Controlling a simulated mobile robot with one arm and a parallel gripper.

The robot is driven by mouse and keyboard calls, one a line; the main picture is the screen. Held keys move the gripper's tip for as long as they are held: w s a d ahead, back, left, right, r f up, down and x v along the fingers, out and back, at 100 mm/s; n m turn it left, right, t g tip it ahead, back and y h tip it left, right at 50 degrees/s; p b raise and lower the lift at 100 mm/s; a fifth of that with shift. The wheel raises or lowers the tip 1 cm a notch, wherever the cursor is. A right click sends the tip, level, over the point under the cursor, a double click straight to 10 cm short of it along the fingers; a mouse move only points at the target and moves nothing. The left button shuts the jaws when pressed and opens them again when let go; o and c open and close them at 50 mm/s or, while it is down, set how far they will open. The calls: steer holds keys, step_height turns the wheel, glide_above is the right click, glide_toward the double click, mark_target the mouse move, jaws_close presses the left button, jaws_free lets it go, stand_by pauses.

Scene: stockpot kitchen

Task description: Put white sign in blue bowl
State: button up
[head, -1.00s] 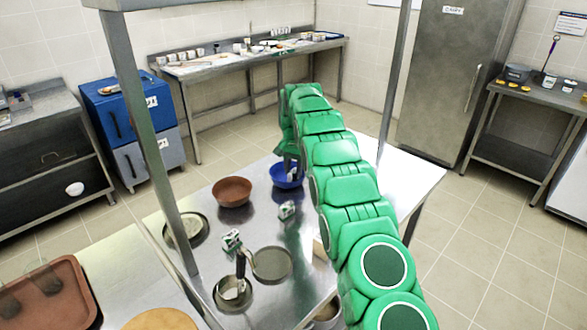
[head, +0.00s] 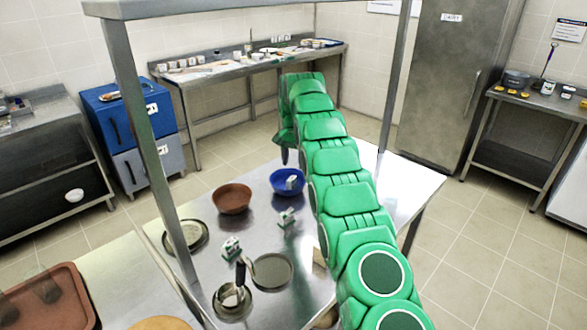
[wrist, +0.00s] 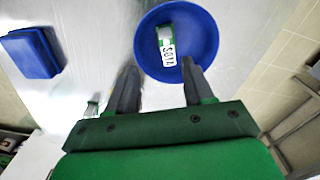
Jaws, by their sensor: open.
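The blue bowl (head: 279,190) stands on the steel table, right of a brown bowl. The white sign (head: 291,181), white with green, lies inside it. In the wrist view, the sign (wrist: 168,52) shows the letters SOYA and lies within the blue bowl (wrist: 204,35). My gripper (head: 285,155) is above and slightly behind the bowl in the head view. In the wrist view, my gripper (wrist: 158,66) has its fingers apart with nothing between them, and the right finger overlaps the bowl's near edge in the picture.
The brown bowl (head: 232,198) is left of the blue bowl. A small white-green item (head: 286,217) stands in front, and another (head: 231,247) is nearer. A frame post (head: 155,150) rises at the left.

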steer(key=shift+r, duration=0.85)
steer(key=shift+s, duration=0.1)
steer(key=s+d+r+n, duration=0.1)
steer(key=s+d+r, duration=0.35)
steer(key=s, duration=0.45)
steer(key=s+d+r+g, duration=0.1)
steer(key=s+d+r, duration=0.3)
steer(key=s, duration=0.5)
steer(key=s+d+r+n, duration=0.1)
steer(key=s+d+r, duration=0.2)
steer(key=s+r, duration=0.45)
steer(key=s+d+f+n, duration=0.1)
steer(key=s+f, duration=0.2)
steer(key=s, duration=1)
steer(key=s+d+f, duration=0.2)
steer(key=s+f, duration=0.1)
steer(key=s, duration=0.9)
steer(key=s+d+f+n, duration=0.1)
steer(key=s+f, duration=0.2)
steer(key=s, duration=1)
steer(key=shift+s+d+n+g, duration=0.2)
steer(key=shift+s+n+g, duration=0.1)
steer(key=shift+s+g, duration=0.1)
